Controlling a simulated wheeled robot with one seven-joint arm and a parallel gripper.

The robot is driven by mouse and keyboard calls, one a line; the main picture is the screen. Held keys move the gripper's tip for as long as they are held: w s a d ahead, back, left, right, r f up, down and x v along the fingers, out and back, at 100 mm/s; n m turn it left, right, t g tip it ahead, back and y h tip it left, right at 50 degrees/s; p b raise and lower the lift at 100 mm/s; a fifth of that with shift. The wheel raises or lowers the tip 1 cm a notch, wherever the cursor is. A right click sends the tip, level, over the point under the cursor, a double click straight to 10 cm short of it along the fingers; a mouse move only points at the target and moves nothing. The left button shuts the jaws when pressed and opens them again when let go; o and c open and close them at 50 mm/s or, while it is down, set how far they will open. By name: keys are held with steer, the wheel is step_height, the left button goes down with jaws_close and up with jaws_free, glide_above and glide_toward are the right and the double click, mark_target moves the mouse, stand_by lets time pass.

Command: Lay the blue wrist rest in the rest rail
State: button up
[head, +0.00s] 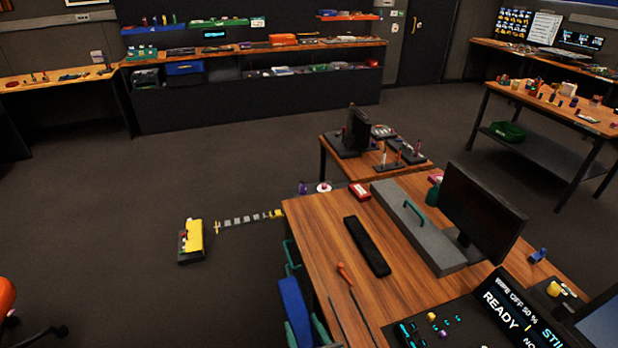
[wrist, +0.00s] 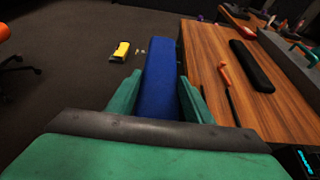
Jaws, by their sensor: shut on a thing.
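The blue wrist rest (head: 294,308) is a long padded bar beside the left edge of the wooden desk. My green-fingered gripper (wrist: 157,98) is shut on it. In the wrist view the wrist rest (wrist: 160,80) sticks out ahead between the fingers, over the floor side of the desk edge; its near end is hidden by my gripper. Two thin dark strips (head: 335,318) lie on the desk left of the control panel; they may be the rest rail, but I cannot tell for sure.
A long black bar (head: 366,246) and an orange-handled tool (head: 345,272) lie on the desk. A grey block (head: 415,228) and a monitor (head: 482,212) stand behind. The control panel (head: 440,325) is at the front. Bare wood shows between them.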

step_height(320, 180, down, 21)
steer(key=d+m+h, duration=0.1)
steer(key=m+h, duration=0.2)
steer(key=h, duration=0.1)
steer(key=shift+w+d+m+t, duration=0.3)
steer(key=shift+w+m+t, duration=0.05)
steer(key=shift+m+t, duration=0.05)
